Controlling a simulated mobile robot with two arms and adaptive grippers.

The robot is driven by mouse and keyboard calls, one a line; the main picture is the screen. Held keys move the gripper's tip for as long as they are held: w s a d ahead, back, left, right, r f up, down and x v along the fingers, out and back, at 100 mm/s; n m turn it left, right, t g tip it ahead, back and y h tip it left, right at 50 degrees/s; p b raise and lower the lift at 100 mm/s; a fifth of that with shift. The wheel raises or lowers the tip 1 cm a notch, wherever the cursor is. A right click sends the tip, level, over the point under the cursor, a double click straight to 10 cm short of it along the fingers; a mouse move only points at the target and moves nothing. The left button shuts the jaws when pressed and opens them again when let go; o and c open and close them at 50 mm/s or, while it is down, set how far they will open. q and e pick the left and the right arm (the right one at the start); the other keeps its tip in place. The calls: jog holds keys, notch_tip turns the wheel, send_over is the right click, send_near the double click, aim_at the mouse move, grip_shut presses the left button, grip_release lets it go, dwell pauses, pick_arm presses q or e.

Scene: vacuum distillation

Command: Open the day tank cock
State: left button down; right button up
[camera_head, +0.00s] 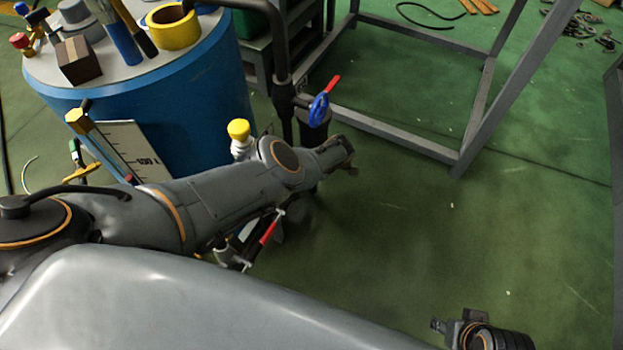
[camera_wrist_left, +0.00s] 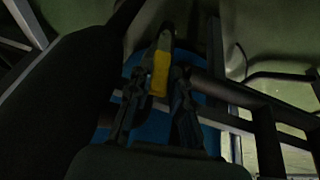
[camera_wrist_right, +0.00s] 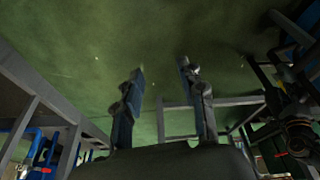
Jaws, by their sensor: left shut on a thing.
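The blue day tank (camera_head: 185,95) with a scale plate (camera_head: 125,150) stands at the upper left of the head view. My left arm reaches across in front of its lower side. My left gripper (camera_wrist_left: 159,82) shows in the left wrist view, shut on a yellow handle (camera_wrist_left: 160,73), with blue behind it. The rest of that handle and its cock are hidden or too dark to make out. In the head view the arm hides the grip. My right gripper (camera_wrist_right: 161,68) is open and empty, its fingers apart over green floor.
A yellow-capped white fitting (camera_head: 239,131) is close behind my left arm. A red-handled valve (camera_head: 266,230) is just in front of it.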

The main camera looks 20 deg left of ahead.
pick_arm(q)
jog(key=shift+w+a+r+b, duration=0.2)
jog(key=shift+w+a+b, duration=0.15)
pick_arm(e)
jog(key=shift+v, duration=1.7)
pick_arm(q)
jog(key=c, duration=1.2)
grip_release()
jog(key=shift+s, duration=0.1)
jog(key=shift+d+f, duration=0.1)
jog(key=shift+d, duration=0.05)
